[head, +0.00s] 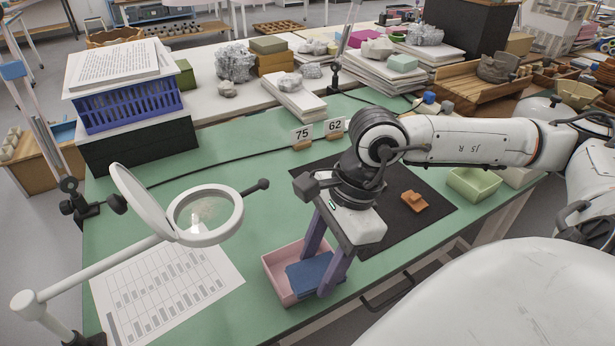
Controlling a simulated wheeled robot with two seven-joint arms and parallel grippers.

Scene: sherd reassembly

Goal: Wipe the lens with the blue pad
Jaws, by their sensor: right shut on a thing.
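The blue pad (306,274) is in the pink tray (277,275) near the front edge of the green table. My right gripper (318,274) reaches down into the tray with its purple fingers and is shut on the pad. I cannot tell whether the pad still touches the tray floor. The lens (203,214) sits in a white ring on a jointed arm, left of the tray, with its round white cover (142,198) tilted up. The lens looks smudged with a pale brownish patch. My left gripper is out of view.
A printed sheet (165,288) lies below the lens. Number cards 75 (302,134) and 62 (334,126) stand behind a dark mat (430,193) bearing an orange-brown sherd (414,201). A blue basket (130,104) stands back left.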

